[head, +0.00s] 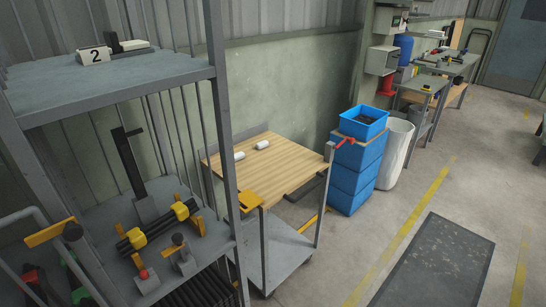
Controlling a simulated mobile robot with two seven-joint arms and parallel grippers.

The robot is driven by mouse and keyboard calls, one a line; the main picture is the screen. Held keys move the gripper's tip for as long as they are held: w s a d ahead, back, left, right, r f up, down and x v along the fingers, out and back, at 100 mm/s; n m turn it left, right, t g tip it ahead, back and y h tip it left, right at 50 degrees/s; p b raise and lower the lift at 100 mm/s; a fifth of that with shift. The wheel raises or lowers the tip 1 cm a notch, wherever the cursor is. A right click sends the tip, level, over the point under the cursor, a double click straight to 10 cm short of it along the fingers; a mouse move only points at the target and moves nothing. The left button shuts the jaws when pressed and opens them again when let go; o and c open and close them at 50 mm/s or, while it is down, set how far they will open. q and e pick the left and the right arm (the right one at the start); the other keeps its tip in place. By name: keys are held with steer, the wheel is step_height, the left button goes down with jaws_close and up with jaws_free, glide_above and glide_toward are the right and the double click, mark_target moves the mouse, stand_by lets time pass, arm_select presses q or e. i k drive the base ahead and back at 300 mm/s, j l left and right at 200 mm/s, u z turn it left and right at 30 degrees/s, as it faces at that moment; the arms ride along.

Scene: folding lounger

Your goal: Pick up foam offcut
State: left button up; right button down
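Two small white cylinder-like pieces lie on the wooden top of a trolley (280,174) near its back edge. The nearer white piece (239,156) is at the left, and the farther white piece (262,145) is a little to its right, apart from it. Either may be the foam offcut, but they are too small to tell the material. Neither of my grippers shows in the head view, and nothing touches the white pieces.
A grey metal rack (120,75) with tools on its shelves stands at the left, close by. A stack of blue crates (352,180) and a whitish bin (394,153) stand right of the trolley. A dark mat (437,262) lies on the mostly clear floor at right.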

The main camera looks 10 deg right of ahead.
mark_target(238, 156)
steer(key=u, duration=0.4)
steer(key=i+l+u, duration=0.2)
steer(key=u, duration=0.25)
steer(key=i+l+u, duration=0.1)
steer(key=l+u, duration=0.3)
steer(key=i+l+u, duration=0.15)
steer(key=l, duration=0.25)
steer(key=l+u, duration=0.2)
steer(key=l, duration=0.2)
steer(key=i+l, duration=0.1)
steer(key=l, duration=0.65)
steer(key=i+l+u, duration=0.1)
steer(key=l, duration=0.6)
